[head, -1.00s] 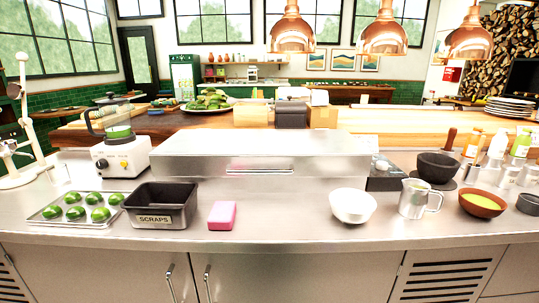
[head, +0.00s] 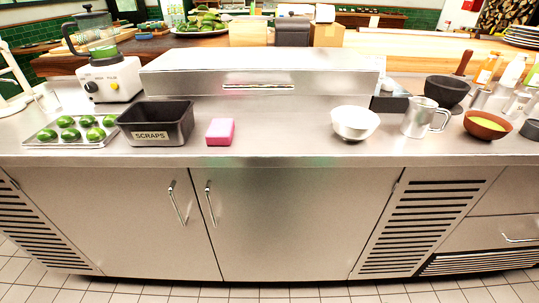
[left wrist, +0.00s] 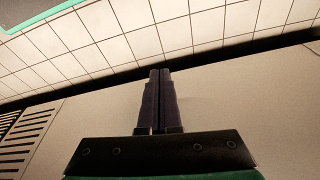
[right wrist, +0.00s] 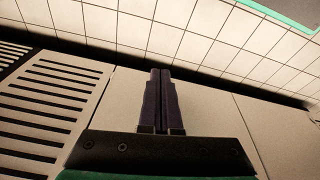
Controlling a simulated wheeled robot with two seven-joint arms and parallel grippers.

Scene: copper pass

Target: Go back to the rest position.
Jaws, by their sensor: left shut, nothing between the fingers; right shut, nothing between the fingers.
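My left gripper (left wrist: 155,75) shows in the left wrist view, its two dark fingers together with nothing between them. It hangs in front of a plain cabinet front, with floor tiles beyond. My right gripper (right wrist: 160,76) shows in the right wrist view, also with its fingers together and empty. It is in front of a cabinet front beside a slotted vent panel (right wrist: 50,100). Neither gripper nor arm is in the head view.
The steel counter (head: 275,140) holds green items on a tray (head: 60,140), a scraps bin (head: 155,122), a pink sponge (head: 220,131), a white bowl (head: 355,123), a metal jug (head: 420,120) and a blender (head: 105,75). Cabinet doors (head: 290,220) stand below. The visible floor (head: 200,293) is clear.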

